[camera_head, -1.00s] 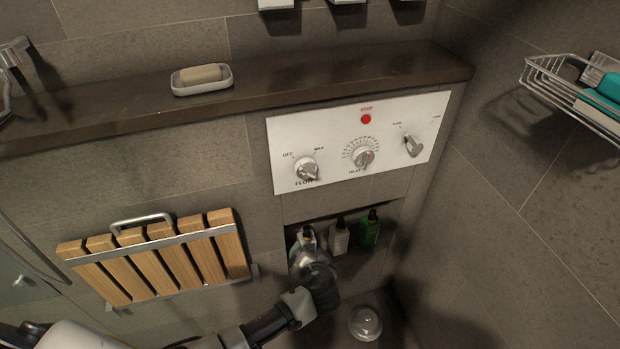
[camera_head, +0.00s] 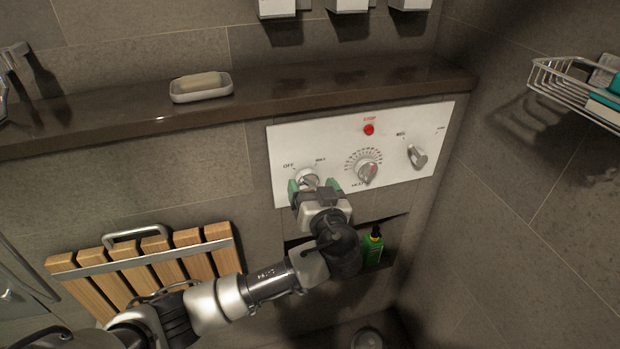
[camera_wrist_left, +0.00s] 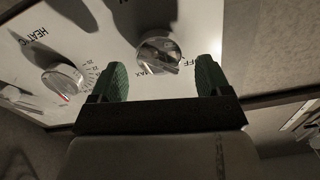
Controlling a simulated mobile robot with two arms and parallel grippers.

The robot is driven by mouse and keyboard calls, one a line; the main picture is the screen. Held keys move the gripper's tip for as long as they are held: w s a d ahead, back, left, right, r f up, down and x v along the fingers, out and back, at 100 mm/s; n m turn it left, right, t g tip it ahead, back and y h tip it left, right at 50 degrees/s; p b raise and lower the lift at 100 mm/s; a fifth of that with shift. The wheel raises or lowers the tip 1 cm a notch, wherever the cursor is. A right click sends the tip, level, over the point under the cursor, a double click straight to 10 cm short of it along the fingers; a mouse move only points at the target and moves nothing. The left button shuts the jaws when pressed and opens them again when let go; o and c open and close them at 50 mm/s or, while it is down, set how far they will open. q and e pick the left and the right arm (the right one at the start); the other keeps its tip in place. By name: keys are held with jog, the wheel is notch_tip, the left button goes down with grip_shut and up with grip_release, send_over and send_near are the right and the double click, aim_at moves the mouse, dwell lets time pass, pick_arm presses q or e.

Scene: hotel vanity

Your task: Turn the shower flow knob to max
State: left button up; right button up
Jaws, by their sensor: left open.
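The flow knob (camera_head: 307,178) is a round silver knob at the left of the white control panel (camera_head: 285,142), between the labels OFF and MAX. My left gripper (camera_head: 314,187) is open in front of it, with its green-padded fingers to either side of the knob in the head view. In the left wrist view the flow knob (camera_wrist_left: 158,52) shows between and beyond the two open fingers (camera_wrist_left: 163,80). I cannot tell whether either finger touches it. My wrist hides the FLOW label. My right gripper is in neither view.
The heat knob (camera_head: 368,171), a red stop button (camera_head: 369,129) and another knob (camera_head: 417,156) are on the panel. A ledge (camera_head: 300,88) with a soap dish (camera_head: 200,96) runs above. A green bottle (camera_head: 373,247) stands in the niche below. A folded wooden seat (camera_head: 205,237) is at left.

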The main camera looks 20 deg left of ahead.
pick_arm(q)
jog(key=shift+w+a, duration=0.3)
jog(key=shift+w, duration=0.2)
jog(key=shift+w+a, duration=0.25)
jog(key=shift+w, duration=0.15)
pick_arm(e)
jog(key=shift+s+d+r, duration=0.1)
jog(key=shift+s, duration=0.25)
